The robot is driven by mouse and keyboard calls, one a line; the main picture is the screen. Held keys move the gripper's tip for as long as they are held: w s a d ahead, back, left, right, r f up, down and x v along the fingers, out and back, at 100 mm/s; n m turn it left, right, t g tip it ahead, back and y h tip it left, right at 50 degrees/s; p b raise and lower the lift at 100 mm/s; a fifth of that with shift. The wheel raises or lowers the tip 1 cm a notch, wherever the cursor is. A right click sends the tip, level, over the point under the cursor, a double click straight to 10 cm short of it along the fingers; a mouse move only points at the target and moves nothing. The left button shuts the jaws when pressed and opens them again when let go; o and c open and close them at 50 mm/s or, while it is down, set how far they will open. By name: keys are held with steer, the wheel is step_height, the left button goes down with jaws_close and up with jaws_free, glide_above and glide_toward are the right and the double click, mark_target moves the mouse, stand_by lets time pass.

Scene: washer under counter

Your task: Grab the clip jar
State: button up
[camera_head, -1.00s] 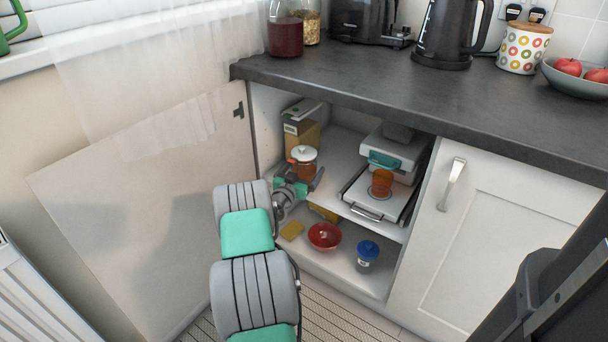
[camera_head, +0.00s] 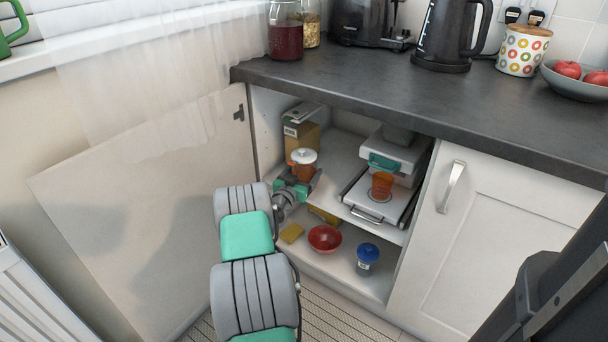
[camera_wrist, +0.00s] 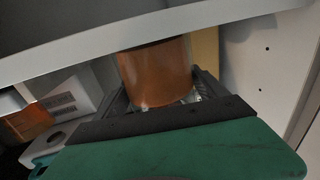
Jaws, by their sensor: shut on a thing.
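The clip jar (camera_head: 304,167), with an orange-brown body and a white lid, is on the upper shelf of the open cabinet, at its left side. My gripper (camera_head: 296,183) reaches in from the front and is shut on the jar's body. In the wrist view the jar's orange body (camera_wrist: 157,75) sits between the two dark fingers, and its upper end is cut off by a pale edge across the top. The jar looks upright. I cannot tell whether its base touches the shelf.
A tan box (camera_head: 301,136) stands behind the jar. An orange cup (camera_head: 382,184) stands on a tray (camera_head: 381,207) to the right. A red bowl (camera_head: 324,238) and blue-lidded jar (camera_head: 367,258) are on the cabinet floor. The open door (camera_head: 150,210) is at left; the countertop (camera_head: 400,100) overhangs.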

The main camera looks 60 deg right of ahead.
steer(key=c, duration=0.4)
steer(key=shift+r, duration=0.2)
steer(key=shift+c, duration=0.4)
